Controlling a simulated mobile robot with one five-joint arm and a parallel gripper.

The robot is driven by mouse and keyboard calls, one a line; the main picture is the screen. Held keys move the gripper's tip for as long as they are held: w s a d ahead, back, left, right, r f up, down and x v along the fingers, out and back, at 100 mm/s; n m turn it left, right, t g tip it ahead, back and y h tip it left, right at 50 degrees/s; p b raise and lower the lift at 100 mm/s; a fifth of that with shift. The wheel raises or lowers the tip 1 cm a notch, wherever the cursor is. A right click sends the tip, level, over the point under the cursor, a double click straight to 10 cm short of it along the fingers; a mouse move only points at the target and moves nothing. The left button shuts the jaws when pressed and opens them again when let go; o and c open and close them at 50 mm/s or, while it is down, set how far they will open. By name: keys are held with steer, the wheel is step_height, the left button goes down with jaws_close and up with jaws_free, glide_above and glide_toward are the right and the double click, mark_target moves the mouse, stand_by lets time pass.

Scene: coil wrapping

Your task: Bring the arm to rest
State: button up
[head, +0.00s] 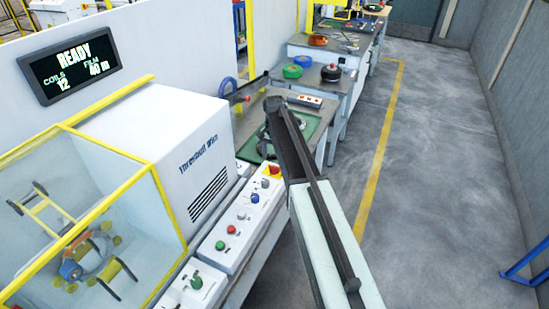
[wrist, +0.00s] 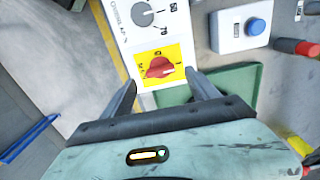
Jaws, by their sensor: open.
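My arm (head: 320,215) reaches out from the lower right of the head view, over the side of the machine bench. My gripper (wrist: 166,82) is open and empty in the wrist view, its two dark fingers spread apart. A red rotary switch on a yellow plate (wrist: 158,68) shows between and beyond the fingers; I cannot tell the distance. The same red switch (head: 273,169) shows left of my arm in the head view. The gripper's fingers cannot be made out clearly in the head view.
The white wrapping machine (head: 190,155) with a yellow-framed clear guard and a READY display (head: 70,65) stands at left. A control panel (head: 238,222) with several buttons runs along its front. Benches with coils (head: 331,73) stand beyond.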

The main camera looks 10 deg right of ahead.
step_height(320, 180, up, 4)
steer(key=p, duration=0.2)
steer(key=shift+r+p, duration=0.1)
steer(key=shift+p, duration=0.3)
steer(key=s+n, duration=0.7)
steer(key=s, duration=2.1)
steer(key=shift+d, duration=0.25)
